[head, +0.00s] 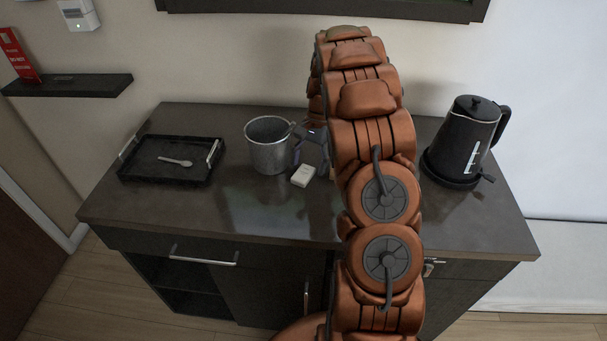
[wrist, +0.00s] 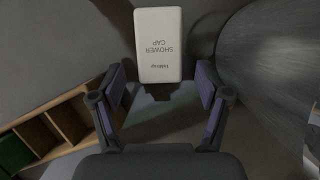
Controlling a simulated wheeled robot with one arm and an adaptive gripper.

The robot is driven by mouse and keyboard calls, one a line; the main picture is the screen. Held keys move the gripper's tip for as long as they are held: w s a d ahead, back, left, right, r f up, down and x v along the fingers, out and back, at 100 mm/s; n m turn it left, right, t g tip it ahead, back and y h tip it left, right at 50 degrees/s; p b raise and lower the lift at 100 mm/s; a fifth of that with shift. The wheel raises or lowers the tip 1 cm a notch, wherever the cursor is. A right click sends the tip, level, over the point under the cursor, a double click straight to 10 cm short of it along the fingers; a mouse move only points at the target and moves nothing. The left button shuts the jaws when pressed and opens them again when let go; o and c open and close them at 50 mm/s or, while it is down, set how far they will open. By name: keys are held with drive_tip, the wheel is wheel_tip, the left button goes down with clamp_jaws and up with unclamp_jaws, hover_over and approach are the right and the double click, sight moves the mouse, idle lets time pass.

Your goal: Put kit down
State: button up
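The kit is a small white box (head: 303,175) printed "SHOWER CAP", which appears to rest on the dark counter (head: 255,220) just in front of and right of the metal bucket. In the wrist view the box (wrist: 159,45) lies at the top centre, beyond and between the fingertips. My gripper (wrist: 160,90) is open, with a gap between each finger pad and the box. In the head view my gripper (head: 312,150) is behind the box, close to the bucket, and partly hidden by my arm.
The metal bucket (head: 268,150) stands close left of my gripper; it fills the right of the wrist view (wrist: 265,70). A black tray (head: 140,178) with a white spoon (head: 175,161) lies at left. A black kettle (head: 465,140) stands at right. The front-left counter is clear.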

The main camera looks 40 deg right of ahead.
drive_tip(key=c, duration=0.9)
